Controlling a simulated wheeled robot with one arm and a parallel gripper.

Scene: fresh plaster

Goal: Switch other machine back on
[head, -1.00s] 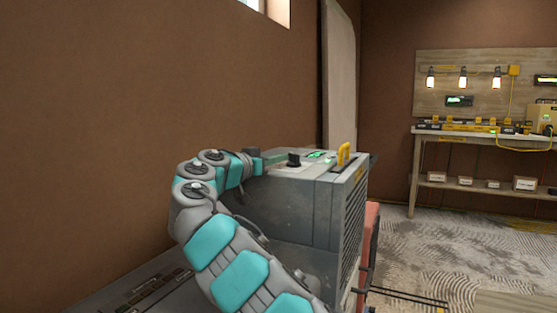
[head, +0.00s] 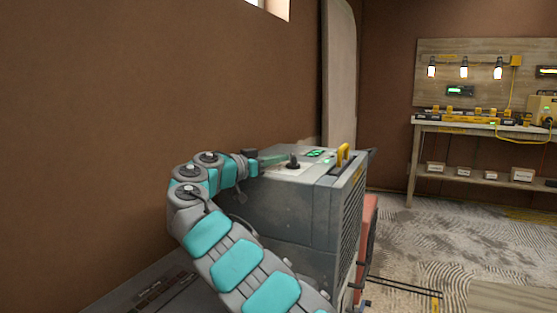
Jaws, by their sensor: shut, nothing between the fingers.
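A grey box-shaped machine (head: 285,218) stands against the brown wall in the middle of the view. A black knob (head: 293,161) stands up from a pale plate on its top. Green lit indicators (head: 315,153) show behind the knob, and a yellow handle (head: 343,154) is at the right edge of the top. My gripper (head: 283,160) is shut and empty, its greenish fingers just left of the knob. I cannot tell whether the fingertips touch the knob.
A wooden workbench (head: 480,132) with yellow devices, lit lamps above and small boxes below stands at the back right. A red object (head: 370,225) is beside the machine's right side. Patterned floor (head: 420,245) lies open between machine and bench.

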